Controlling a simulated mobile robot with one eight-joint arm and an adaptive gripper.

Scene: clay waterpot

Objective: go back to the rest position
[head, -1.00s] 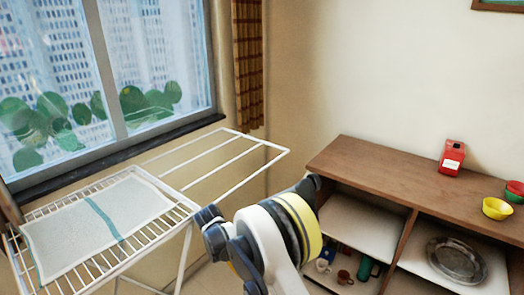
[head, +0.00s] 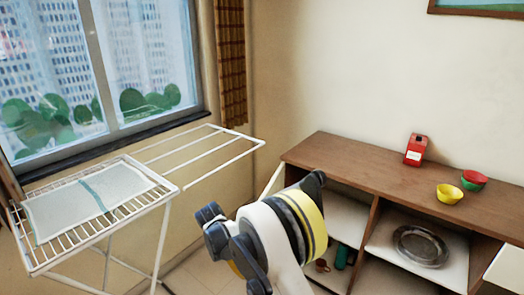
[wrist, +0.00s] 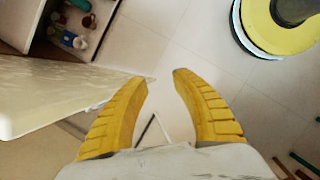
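My gripper (wrist: 162,76) shows in the wrist view with its two yellow fingers apart. Nothing is held between them, and bare tiled floor lies beyond the tips. A pale, marked surface fills the bottom edge behind the fingers; I cannot tell what it is. In the head view my arm shows at the bottom middle, and the fingers are out of sight there. No clay waterpot can be made out in either view.
A white drying rack (head: 158,200) with a cloth (head: 95,200) stands left. A pale panel (wrist: 50,95) is near my gripper.

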